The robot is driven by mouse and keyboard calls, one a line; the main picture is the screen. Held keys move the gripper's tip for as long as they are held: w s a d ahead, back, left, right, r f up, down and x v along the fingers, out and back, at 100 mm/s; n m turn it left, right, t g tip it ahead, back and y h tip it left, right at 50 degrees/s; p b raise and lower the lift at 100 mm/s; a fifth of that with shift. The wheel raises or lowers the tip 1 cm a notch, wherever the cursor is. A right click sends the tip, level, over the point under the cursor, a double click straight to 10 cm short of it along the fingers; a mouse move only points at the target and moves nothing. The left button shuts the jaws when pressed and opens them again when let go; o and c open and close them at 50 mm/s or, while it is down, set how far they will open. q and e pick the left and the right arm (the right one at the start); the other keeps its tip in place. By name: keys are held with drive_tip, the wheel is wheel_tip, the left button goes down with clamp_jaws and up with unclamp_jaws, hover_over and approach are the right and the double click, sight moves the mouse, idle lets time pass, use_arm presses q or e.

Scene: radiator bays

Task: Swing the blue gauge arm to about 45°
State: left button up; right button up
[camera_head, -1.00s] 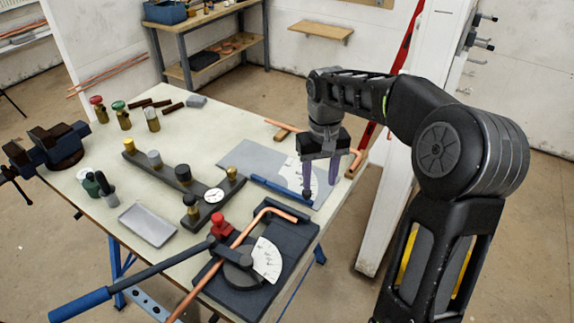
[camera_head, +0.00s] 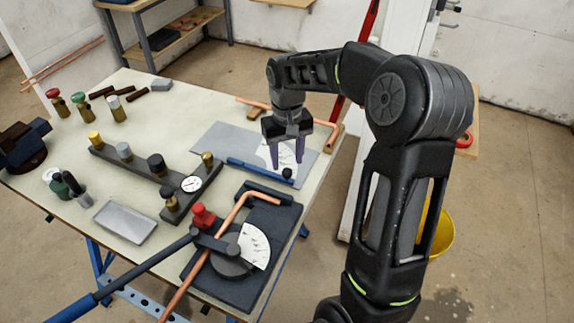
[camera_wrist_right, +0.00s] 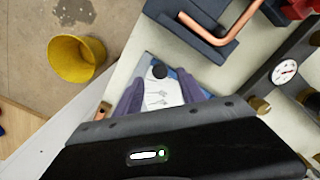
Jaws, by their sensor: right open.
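The blue gauge arm (camera_head: 252,168) lies along the front edge of a white marked dial (camera_head: 284,153) on a grey plate (camera_head: 207,145). A black knob (camera_head: 287,173) stands at its right end. My right gripper (camera_head: 287,166) points down over the dial, its two purple fingers apart, one on each side of the knob in the picture. In the right wrist view the knob (camera_wrist_right: 159,71) shows between the open fingertips (camera_wrist_right: 160,76). I cannot tell whether the fingers are level with it or touch it. The right-hand finger there hides part of the blue arm. My left gripper is not in view.
A pipe bender (camera_head: 235,250) with a copper pipe and long blue handle stands nearer. A manifold (camera_head: 140,170) with a gauge is to the left. A copper pipe (camera_head: 320,124) lies behind the gripper. A yellow bucket (camera_wrist_right: 78,58) stands on the floor.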

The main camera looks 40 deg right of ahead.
sight(287, 170)
drive_tip(key=shift+f, duration=1.85)
clamp_jaws()
